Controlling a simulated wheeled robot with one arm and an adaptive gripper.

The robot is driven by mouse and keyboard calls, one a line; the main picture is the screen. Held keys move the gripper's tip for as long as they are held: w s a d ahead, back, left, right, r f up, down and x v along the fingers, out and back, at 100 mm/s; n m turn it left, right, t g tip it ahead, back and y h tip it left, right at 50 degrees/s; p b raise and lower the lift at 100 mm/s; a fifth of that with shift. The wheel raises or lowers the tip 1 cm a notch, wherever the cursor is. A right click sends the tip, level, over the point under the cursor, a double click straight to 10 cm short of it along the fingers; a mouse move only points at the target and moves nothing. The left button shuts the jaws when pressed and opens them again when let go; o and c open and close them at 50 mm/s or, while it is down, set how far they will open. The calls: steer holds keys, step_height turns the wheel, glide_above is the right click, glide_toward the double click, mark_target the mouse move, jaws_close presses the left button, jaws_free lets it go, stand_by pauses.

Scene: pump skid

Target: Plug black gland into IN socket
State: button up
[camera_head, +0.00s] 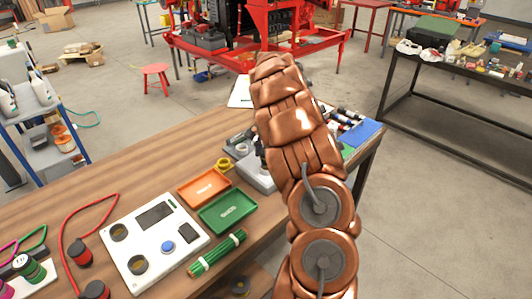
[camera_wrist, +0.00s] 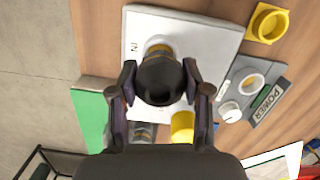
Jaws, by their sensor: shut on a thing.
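In the wrist view my gripper (camera_wrist: 160,88) is shut on the black gland (camera_wrist: 161,80), a dark round piece seen end-on between the two fingers. It is over the white panel (camera_wrist: 205,38), which bears the letters IN near its left edge. A brass-coloured ring, apparently the IN socket (camera_wrist: 157,48), shows just beyond the gland and is partly covered by it. I cannot tell whether the gland touches or enters the socket. A yellow cylinder (camera_wrist: 182,127) and a grey fitting (camera_wrist: 143,132) show below the gland, partly hidden by my gripper. In the head view my arm hides the gripper and gland.
Beside the panel are a yellow block socket (camera_wrist: 268,22) and a grey plate marked POWER (camera_wrist: 270,103). In the head view, an orange tray (camera_head: 205,188), a green tray (camera_head: 228,211) and a white control box (camera_head: 153,245) occupy the wooden bench (camera_head: 130,165).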

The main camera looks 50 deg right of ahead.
steer(key=shift+f+b, duration=0.6)
steer(key=shift+f, duration=1)
stand_by(0.4)
steer(key=o, duration=1.4)
steer(key=shift+c, duration=0.2)
steer(key=r, duration=0.4)
steer(key=d+r, duration=0.1)
steer(key=r, duration=0.7)
steer(key=shift+w+d, duration=0.15)
steer(key=shift+d, duration=0.1)
